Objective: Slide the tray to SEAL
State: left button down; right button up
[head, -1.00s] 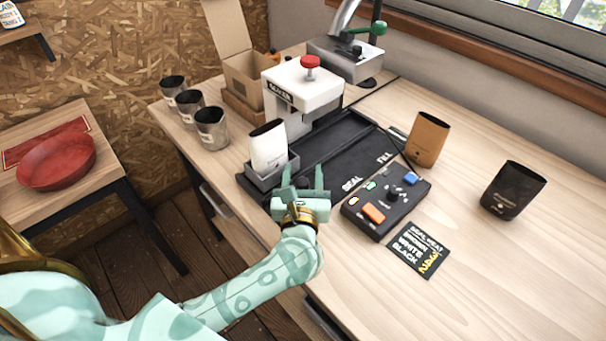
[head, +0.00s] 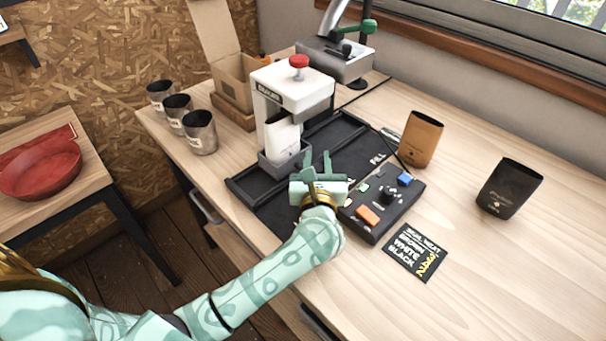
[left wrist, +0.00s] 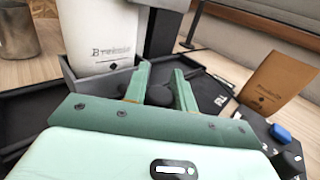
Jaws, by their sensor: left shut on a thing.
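The small grey tray (head: 287,172) holds an upright white bag (head: 282,138) and sits on the black track (head: 243,184), in front of and partly beneath the white sealer (head: 293,92) with its red knob. My left gripper (head: 318,160) is at the tray's right side, shut on a dark part that looks like the tray's handle. In the left wrist view the fingers (left wrist: 162,86) close around a dark knob beside the tray wall (left wrist: 93,82). The SEAL lettering is hidden behind my gripper; the FILL lettering (head: 380,158) partly shows. My right gripper is not in view.
A control box (head: 380,208) with orange and blue buttons stands close right of my gripper. Several metal cups (head: 200,132) and a cardboard box (head: 238,85) stand left.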

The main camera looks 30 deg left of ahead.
pick_arm(q)
jog(key=w, duration=0.1)
jog(key=w+d+b, duration=0.1)
jog(key=w, duration=0.1)
jog(key=w+b, duration=0.1)
jog(key=w, duration=0.1)
jog(key=shift+d+f, duration=0.25)
jog(key=shift+d, duration=0.15)
jog(key=shift+w+d+r, duration=0.15)
jog(key=shift+w, duration=0.3)
jog(key=c, duration=1.1)
grip_release()
jog(key=shift+c, duration=0.2)
jog(key=shift+r, duration=0.15)
